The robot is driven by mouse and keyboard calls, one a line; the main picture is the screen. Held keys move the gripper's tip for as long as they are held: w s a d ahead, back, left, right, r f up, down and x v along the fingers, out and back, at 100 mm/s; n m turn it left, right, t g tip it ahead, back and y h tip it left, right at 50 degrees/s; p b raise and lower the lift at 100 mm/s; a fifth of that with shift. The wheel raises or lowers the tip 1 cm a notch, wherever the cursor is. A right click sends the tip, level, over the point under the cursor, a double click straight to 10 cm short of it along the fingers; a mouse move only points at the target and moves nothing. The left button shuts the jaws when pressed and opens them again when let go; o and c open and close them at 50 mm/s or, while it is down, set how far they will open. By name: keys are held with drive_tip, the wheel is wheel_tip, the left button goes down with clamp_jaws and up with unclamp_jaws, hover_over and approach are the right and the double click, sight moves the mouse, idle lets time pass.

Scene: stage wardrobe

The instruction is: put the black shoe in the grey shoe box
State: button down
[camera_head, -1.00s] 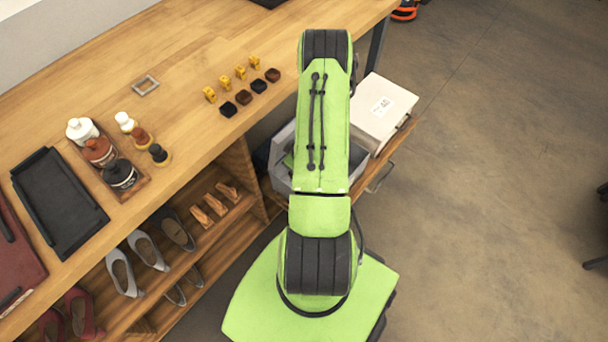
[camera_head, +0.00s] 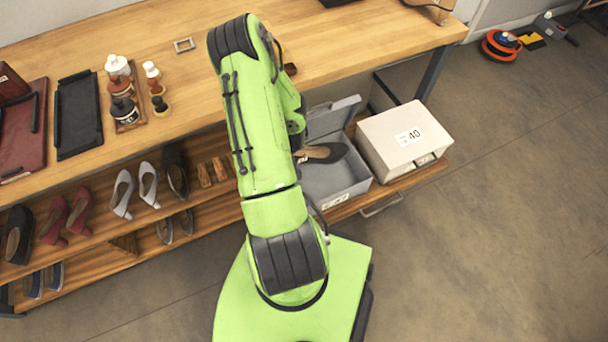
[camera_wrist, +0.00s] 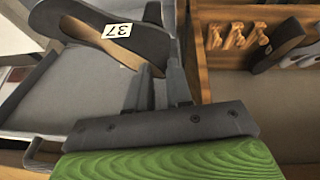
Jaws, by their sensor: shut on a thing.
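The black shoe (camera_head: 325,153), with a tan inside, is over the open grey shoe box (camera_head: 335,190) in the head view, partly hidden by my arm. In the wrist view the shoe (camera_wrist: 152,44) shows a white tag reading 37. My gripper (camera_wrist: 159,80) is shut on one end of the shoe, which reaches up and left from the fingers. The grey box (camera_wrist: 55,100) lies below and to the left of it in the wrist view. How high the shoe is above the box is hard to tell.
A white box (camera_head: 400,140) marked 40 stands right of the grey box on the low shelf. The grey lid (camera_head: 333,117) stands raised at the back. The wooden counter (camera_head: 200,75) is above. Other shoes (camera_head: 148,184) stand on the shelf at left.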

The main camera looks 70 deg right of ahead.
drive_tip(key=s+a+f+b+x, duration=0.1)
drive_tip(key=b+x, duration=0.3)
drive_tip(key=x, duration=1)
drive_tip(key=shift+a+b, duration=0.3)
drive_tip(key=shift+b, duration=0.05)
drive_tip(key=shift+f+b, duration=0.6)
drive_tip(key=shift+b, duration=0.05)
drive_tip(key=c, duration=1)
unclamp_jaws()
drive_tip(key=shift+r, duration=0.1)
drive_tip(key=p+v, duration=0.2)
drive_tip(key=v, duration=0.4)
drive_tip(key=p+v, duration=0.3)
drive_tip(key=v, duration=0.4)
drive_tip(key=shift+w+d+r, duration=0.1)
drive_tip(key=shift+w+d, duration=0.05)
drive_tip(key=shift+d, duration=0.05)
